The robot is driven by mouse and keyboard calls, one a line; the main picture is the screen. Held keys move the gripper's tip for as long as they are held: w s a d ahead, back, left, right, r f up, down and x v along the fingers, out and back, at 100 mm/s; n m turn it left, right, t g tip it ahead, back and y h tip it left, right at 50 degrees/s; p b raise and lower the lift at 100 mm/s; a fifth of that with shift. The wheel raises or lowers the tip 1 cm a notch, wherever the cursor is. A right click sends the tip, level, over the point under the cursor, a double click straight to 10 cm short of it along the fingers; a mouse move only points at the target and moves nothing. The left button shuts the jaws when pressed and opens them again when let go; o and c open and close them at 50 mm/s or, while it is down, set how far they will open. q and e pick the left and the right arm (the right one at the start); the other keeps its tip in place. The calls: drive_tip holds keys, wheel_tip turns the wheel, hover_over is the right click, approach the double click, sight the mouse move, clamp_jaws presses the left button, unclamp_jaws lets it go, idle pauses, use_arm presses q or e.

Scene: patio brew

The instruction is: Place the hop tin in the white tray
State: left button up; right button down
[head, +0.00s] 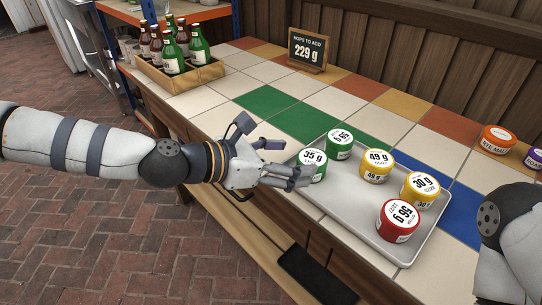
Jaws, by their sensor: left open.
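The white tray (352,225) lies on the tiled counter and holds several hop tins. A green tin marked 35 g (312,157) is at its near left end, with another green tin (340,137) behind it. A yellow tin marked 49 g (377,157), a yellow tin marked 30 g (421,182) and a red tin (398,212) stand further right. My left gripper (291,164) is open at the tray's left end, close beside the 35 g tin. One finger reaches low by its near side; contact cannot be told. My right gripper is out of view; only that arm shows.
A chalkboard sign (308,50) reads hops to add, 229 g. A wooden crate of bottles (181,75) stands at the far left of the counter. An orange-lidded tin (497,139) and a purple-lidded one (534,158) sit at the right. Tiles left of the tray are clear.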

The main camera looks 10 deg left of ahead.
use_arm(q)
drive_tip(key=v, duration=0.5)
drive_tip(key=s+d+f+m+g+y, duration=0.3)
drive_tip(key=s+f+m+g, duration=0.55)
drive_tip(key=s+f, duration=1.15)
drive_tip(key=s+a+f+m+g+y, duration=0.1)
drive_tip(key=s+a+f+m+y, duration=0.15)
drive_tip(key=s+a+m, duration=0.4)
drive_tip(key=s+a+f+m+g+y, duration=0.1)
drive_tip(key=s+f+m+g+y, duration=0.15)
drive_tip(key=s, duration=0.75)
drive_tip(key=s+a+f+m+y, duration=0.1)
drive_tip(key=s+a+m+y, duration=0.2)
drive_tip(key=s+a+m, duration=0.6)
drive_tip(key=w+r+n+t+p, duration=0.1)
drive_tip(key=w+r+p, duration=0.2)
drive_tip(key=w, duration=0.3)
drive_tip(key=shift+w+a+r+p, duration=0.35)
drive_tip(key=shift+r+p, duration=0.05)
drive_tip(key=shift+p, duration=0.15)
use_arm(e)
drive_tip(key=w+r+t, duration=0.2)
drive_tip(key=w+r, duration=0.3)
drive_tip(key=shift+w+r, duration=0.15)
